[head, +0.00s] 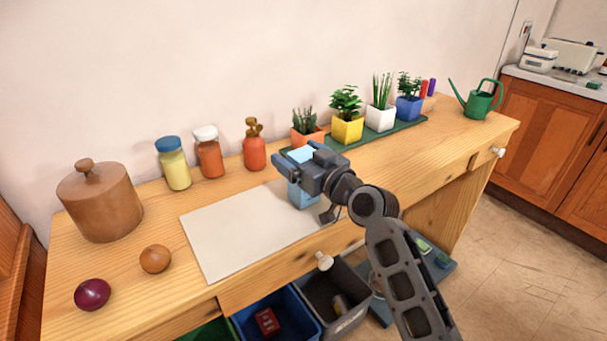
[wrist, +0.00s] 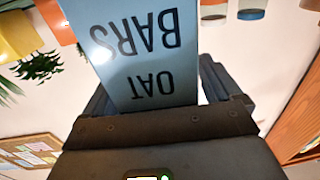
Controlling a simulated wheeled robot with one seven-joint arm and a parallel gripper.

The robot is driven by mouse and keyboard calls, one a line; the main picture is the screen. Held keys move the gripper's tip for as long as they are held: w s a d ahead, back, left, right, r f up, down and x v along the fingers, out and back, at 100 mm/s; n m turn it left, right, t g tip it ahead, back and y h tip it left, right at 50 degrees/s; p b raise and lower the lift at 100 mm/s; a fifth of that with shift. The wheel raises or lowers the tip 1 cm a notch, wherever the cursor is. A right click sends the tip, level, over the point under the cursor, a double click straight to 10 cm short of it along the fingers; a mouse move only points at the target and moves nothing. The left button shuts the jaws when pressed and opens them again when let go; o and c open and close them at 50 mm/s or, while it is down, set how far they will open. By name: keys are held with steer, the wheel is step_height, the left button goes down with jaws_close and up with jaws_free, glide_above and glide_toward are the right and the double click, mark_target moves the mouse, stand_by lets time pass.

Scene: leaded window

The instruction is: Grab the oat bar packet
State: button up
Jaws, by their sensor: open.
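The oat bar packet (head: 302,197) is a light blue box standing upright at the back right corner of the pale mat (head: 240,232). In the head view my gripper (head: 291,168) is in front of its upper part and hides its middle. In the wrist view the packet (wrist: 140,45) shows its dark "OAT BARS" lettering upside down. It lies between the two fingers of my gripper (wrist: 155,85), which are open. A narrow light gap shows beside the right finger; contact on the left side is hard to tell.
Potted plants (head: 347,128) on a green tray stand behind and right of the packet. An orange bottle (head: 254,150), jars and a brown lidded pot (head: 100,205) line the back left. An onion (head: 92,294) and a brown ball (head: 155,259) lie at front left. Bins (head: 335,300) stand below.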

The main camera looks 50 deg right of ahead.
steer(key=c, duration=1)
